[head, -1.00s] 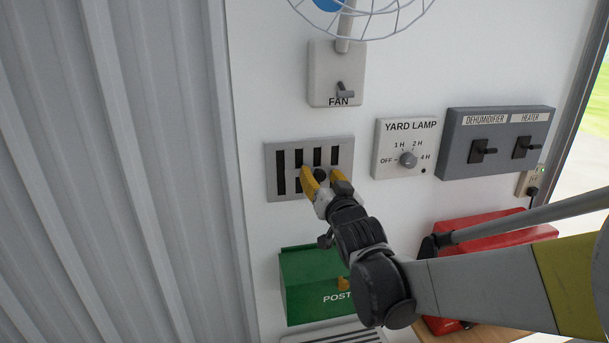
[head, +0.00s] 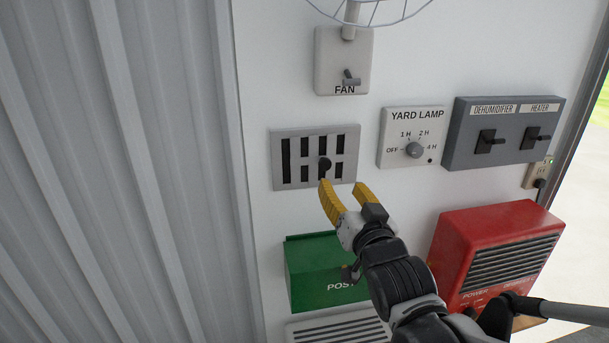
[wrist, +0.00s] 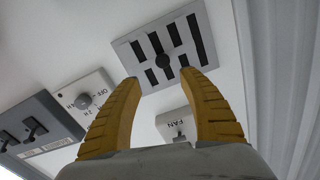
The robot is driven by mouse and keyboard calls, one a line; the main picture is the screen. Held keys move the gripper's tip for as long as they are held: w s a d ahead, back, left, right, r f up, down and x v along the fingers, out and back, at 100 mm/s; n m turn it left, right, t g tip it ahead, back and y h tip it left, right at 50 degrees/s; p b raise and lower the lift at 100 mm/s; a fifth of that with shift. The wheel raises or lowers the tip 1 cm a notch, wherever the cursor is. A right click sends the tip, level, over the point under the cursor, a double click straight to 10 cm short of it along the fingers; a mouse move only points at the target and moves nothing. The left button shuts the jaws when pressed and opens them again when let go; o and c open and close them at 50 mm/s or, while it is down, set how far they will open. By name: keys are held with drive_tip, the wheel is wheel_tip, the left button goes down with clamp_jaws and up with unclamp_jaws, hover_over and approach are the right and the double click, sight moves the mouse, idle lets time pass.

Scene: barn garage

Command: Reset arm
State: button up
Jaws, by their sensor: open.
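My gripper (head: 344,191) has two yellow fingers and is open and empty. In the head view it is just below and in front of a grey slotted plate (head: 275,160) on the white wall. A round black knob (head: 324,164) stands in the slots, just above the left fingertip and apart from it as far as I can tell. In the wrist view the plate (wrist: 121,42) lies beyond the fingertips (wrist: 172,82), and the knob (wrist: 162,60) shows between them with nothing gripped.
Above are the fan switch (head: 343,60) and part of a wire fan. To the right are the yard lamp dial (head: 414,150) and a grey dehumidifier and heater panel (head: 502,133). Corrugated metal (head: 110,180) covers the left.

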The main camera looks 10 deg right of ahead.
drive_tip(key=s+f+n+g+b, duration=0.1)
drive_tip(key=s+f+g+b, duration=0.2)
drive_tip(key=f, duration=1)
drive_tip(key=s+f+g+b, duration=0.4)
drive_tip(key=s+f+b, duration=0.5)
drive_tip(key=f+b, duration=0.4)
drive_tip(key=s+f+n+g+b, duration=0.1)
drive_tip(key=s+f+g+b, duration=0.3)
drive_tip(key=f+b, duration=0.6)
wheel_tip(320, 180, down, 4)
drive_tip(key=shift+s+r+n, duration=0.1)
drive_tip(key=shift+s+n, duration=0.2)
drive_tip(key=shift+s, duration=0.8)
